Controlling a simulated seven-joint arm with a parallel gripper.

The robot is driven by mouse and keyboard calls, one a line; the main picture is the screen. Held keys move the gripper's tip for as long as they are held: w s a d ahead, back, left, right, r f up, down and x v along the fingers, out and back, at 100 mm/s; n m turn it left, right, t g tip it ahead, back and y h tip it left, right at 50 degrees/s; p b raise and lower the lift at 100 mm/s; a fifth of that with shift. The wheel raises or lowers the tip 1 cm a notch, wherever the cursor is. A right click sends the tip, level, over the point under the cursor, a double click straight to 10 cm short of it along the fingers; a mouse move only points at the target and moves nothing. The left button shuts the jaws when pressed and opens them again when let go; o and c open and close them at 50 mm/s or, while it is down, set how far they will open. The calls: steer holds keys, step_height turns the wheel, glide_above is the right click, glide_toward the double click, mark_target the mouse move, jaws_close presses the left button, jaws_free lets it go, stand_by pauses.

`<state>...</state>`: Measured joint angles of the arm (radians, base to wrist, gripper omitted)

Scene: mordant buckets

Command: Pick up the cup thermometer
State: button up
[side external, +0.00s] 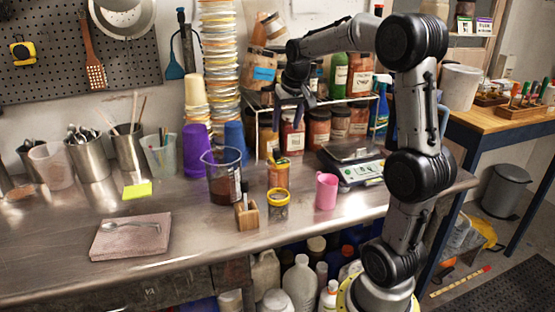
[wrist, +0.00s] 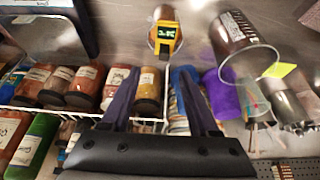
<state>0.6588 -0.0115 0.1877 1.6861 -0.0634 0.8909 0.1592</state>
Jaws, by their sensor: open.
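A yellow device with a dark digital display (wrist: 166,35), which looks like the cup thermometer, sits at a brownish container (wrist: 163,13) at the top of the wrist view. In the side view, an orange and yellow container (side external: 278,174) stands on the bench right of the beaker; I cannot clearly make out the device there. My gripper (side external: 294,108) is open and empty, high above the bench in front of the shelf. In the wrist view its two dark fingers (wrist: 157,78) are apart, with the device beyond their tips.
A glass beaker (side external: 223,178) of brown liquid, a yellow-banded jar (side external: 278,203), a wooden block (side external: 246,215), a pink mug (side external: 326,191) and a scale (side external: 350,168) stand nearby. Shelf jars (side external: 319,130) and tall cup stacks (side external: 220,70) crowd behind. The bench's front is clearer.

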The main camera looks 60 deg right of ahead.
mark_target(277, 150)
steer(key=x, duration=0.6)
steer(key=shift+w+f, duration=0.1)
steer(key=shift+f, duration=0.2)
steer(key=shift+w+a+x, duration=0.15)
steer(key=shift+x, duration=1.2)
steer(key=shift+w+a+x, duration=0.1)
steer(key=shift+w+x, duration=0.05)
steer(key=shift+x, duration=1.2)
jaws_close()
